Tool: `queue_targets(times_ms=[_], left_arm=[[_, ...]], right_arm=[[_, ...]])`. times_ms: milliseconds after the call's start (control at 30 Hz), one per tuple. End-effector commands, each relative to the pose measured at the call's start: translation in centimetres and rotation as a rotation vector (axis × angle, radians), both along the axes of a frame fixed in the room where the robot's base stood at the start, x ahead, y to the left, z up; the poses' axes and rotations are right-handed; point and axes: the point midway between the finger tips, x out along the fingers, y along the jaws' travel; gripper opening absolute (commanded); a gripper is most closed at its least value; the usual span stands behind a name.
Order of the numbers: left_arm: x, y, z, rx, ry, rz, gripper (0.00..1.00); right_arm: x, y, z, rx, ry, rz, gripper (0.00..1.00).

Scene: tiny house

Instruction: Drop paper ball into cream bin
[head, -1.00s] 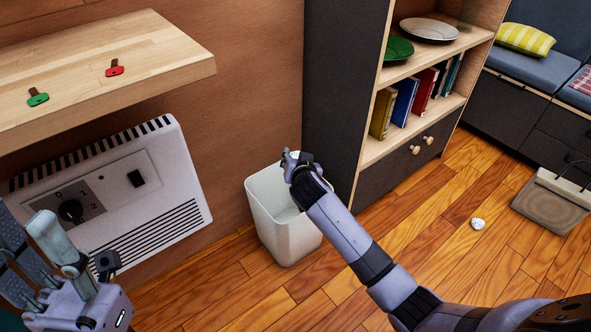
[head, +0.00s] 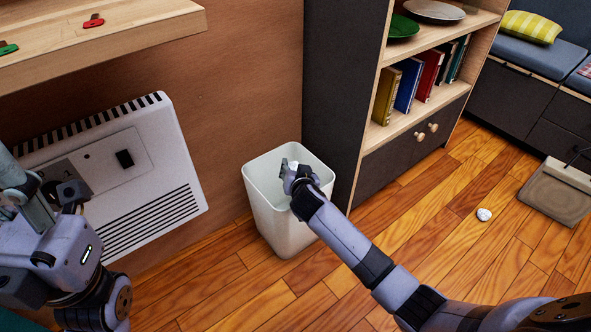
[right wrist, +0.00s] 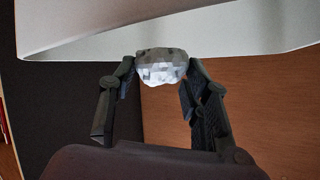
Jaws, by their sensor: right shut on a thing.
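The cream bin (head: 285,232) stands on the floor against the wall, open at the top. My right gripper (head: 287,170) is at the bin's mouth, inside the outline of its rim in the head view. It is shut on a white faceted paper ball (right wrist: 162,66), which shows between its two fingers in the right wrist view. The bin's pale wall (right wrist: 210,28) fills the top of that view. A second crumpled white ball (head: 484,214) lies on the floor to the right. My left gripper (head: 68,195) is at the left edge, in front of the heater; its fingers are unclear.
A dark bookshelf (head: 345,100) stands close to the right of the bin. A white heater (head: 150,190) hangs on the wall at left, under a wooden shelf (head: 130,40). A grey-brown bag (head: 555,190) lies at far right. The floor between is mostly clear.

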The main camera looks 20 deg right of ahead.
Motion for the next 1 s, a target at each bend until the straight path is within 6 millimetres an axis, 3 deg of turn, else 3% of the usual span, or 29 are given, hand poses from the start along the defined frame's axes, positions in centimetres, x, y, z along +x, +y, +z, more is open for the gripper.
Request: queue_targets(times_ms=[267, 300, 600, 1000], left_arm=[[-0.01, -0.02, 0.1, 0.0, -0.002, 0.0, 0.4], [0.0, -0.03, 0.09, 0.0, -0.002, 0.0, 0.4], [-0.02, -0.03, 0.07, 0.0, -0.002, 0.0, 0.4], [0.04, 0.01, 0.05, 0.0, 0.0, 0.0, 0.4]], right_arm=[[0.01, -0.02, 0.01, 0.0, 0.0, 0.0, 0.33], [0.01, -0.02, 0.01, 0.0, 0.0, 0.0, 0.46], [0.02, -0.02, -0.01, 0.0, 0.0, 0.0, 0.66], [-0.32, 0.06, 0.12, 0.0, 0.0, 0.0, 0.67]])
